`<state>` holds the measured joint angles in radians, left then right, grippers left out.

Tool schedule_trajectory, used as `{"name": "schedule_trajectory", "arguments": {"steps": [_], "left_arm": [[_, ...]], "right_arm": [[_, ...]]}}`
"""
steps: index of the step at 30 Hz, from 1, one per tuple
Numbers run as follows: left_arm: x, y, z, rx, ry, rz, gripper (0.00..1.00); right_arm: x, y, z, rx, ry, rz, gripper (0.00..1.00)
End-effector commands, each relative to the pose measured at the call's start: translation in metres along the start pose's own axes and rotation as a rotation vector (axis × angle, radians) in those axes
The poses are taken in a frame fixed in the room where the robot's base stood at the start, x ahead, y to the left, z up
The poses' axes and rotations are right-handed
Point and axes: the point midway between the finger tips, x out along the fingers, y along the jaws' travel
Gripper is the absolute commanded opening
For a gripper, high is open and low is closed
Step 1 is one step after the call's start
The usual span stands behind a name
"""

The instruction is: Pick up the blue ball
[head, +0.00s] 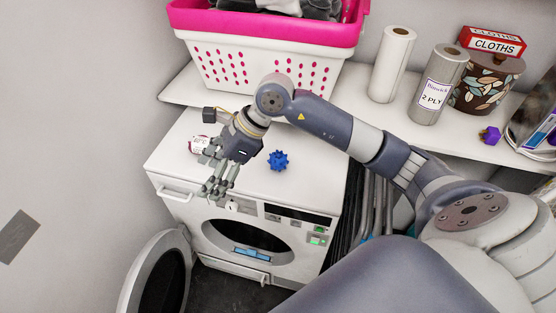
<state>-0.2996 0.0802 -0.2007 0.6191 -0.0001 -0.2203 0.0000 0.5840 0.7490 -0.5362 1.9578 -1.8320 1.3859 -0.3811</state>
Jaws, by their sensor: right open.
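The blue ball (278,160) is small and spiky and rests on the white top of the dryer (310,190). My right gripper (216,188) hangs over the dryer's front left part, to the left of the ball and apart from it. Its fingers are open and point down toward the front edge, with nothing seen between them. My left gripper does not show in the head view.
A shelf behind holds a pink and white laundry basket (262,55), paper rolls (391,65), a patterned pot (486,82) and a purple object (490,135). The dryer door (160,278) hangs open.

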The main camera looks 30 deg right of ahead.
Motion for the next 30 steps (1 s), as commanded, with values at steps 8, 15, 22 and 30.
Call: {"name": "schedule_trajectory", "arguments": {"steps": [8,15,22,30], "left_arm": [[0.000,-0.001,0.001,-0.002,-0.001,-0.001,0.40],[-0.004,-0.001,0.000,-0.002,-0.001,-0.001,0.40],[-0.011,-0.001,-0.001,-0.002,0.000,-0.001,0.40],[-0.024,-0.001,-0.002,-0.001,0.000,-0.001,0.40]], "right_arm": [[-0.089,-0.079,-0.107,-0.016,0.561,-0.222,0.71],[-0.103,-0.091,-0.136,0.009,0.676,-0.255,0.71],[-0.077,-0.099,-0.156,0.008,0.674,-0.255,0.71],[-0.058,-0.101,-0.170,0.009,0.673,-0.251,0.71]]}}
